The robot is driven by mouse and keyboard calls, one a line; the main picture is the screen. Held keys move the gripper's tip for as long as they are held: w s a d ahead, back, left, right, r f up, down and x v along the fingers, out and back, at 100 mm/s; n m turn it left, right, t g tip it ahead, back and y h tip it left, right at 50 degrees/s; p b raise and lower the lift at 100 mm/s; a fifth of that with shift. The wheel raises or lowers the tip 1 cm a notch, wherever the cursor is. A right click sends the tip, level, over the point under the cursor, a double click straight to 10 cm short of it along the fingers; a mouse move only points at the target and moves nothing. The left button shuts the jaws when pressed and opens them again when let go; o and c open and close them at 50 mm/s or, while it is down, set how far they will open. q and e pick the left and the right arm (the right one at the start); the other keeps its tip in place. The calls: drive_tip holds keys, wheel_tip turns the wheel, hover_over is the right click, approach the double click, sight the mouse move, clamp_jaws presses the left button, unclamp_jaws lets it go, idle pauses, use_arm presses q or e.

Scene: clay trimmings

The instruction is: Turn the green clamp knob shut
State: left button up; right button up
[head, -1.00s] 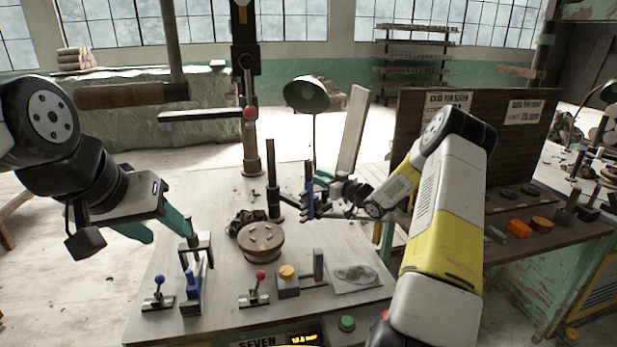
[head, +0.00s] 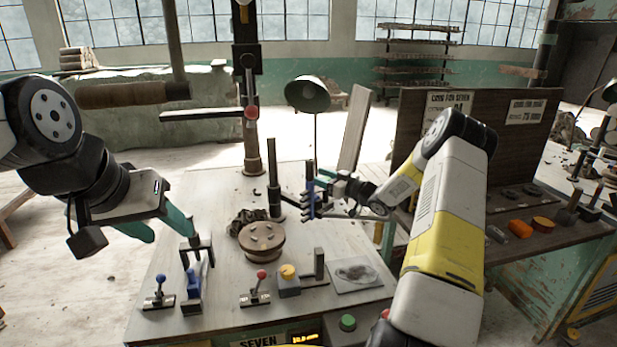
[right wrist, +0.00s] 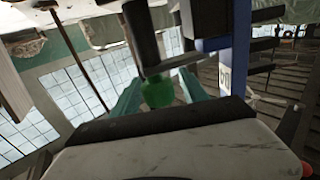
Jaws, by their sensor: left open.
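The green clamp knob (right wrist: 157,92) shows in the right wrist view, below a dark cylindrical post. My right gripper (right wrist: 160,85) has its teal fingers one on each side of the knob. Whether both fingers press on it is not clear. In the head view my right gripper (head: 324,184) is at the blue clamp part (head: 310,198) behind the turntable; the knob itself is hard to make out there. My left gripper (head: 168,228) is open and empty above the left of the table, far from the knob.
On the worktable (head: 220,190) stand a round brown turntable (head: 262,242), a dark post (head: 273,190), a red-knobbed lever (head: 258,287), a blue-knobbed lever (head: 159,292) and a yellow-topped block (head: 288,279). A lamp (head: 308,95) stands behind. A dark panel (head: 475,140) rises at the right.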

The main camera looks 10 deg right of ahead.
drive_tip(key=v, duration=0.7)
drive_tip(key=shift+s+d, duration=0.3)
